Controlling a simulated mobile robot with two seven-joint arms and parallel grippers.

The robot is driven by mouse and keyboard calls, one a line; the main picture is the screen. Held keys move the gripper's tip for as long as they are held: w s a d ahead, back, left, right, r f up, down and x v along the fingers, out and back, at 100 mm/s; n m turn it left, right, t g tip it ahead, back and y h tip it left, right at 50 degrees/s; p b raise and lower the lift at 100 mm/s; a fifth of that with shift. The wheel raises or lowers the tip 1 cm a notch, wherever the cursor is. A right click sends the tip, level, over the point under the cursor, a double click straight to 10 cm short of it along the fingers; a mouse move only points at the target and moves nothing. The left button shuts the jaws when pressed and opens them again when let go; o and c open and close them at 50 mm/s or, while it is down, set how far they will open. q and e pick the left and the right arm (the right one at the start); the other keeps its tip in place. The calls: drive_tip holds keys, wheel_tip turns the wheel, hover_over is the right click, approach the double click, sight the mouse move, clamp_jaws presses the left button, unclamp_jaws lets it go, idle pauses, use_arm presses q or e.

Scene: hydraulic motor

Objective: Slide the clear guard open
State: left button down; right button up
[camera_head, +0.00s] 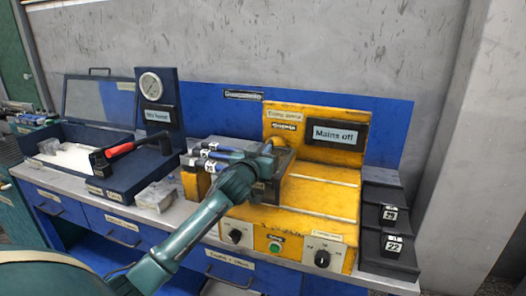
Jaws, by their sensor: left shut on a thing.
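The yellow test station (320,205) stands on the bench right of centre, with a display reading "Mains off". A dark, see-through-looking cover that I take for the clear guard (287,164) sits over the left part of its top, beside bare yellow rails on the right. My left gripper (267,153) reaches in from the lower left and is shut at the guard's upper front edge. My wrist hides part of the guard and the exact grip. My right gripper is not in view.
A blue-black station (120,175) with a gauge (150,84), a red-handled lever (120,150) and an open clear lid (100,100) stands at left. Black stepped holders (385,245) stand at right. Knobs and a green button line the yellow front.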

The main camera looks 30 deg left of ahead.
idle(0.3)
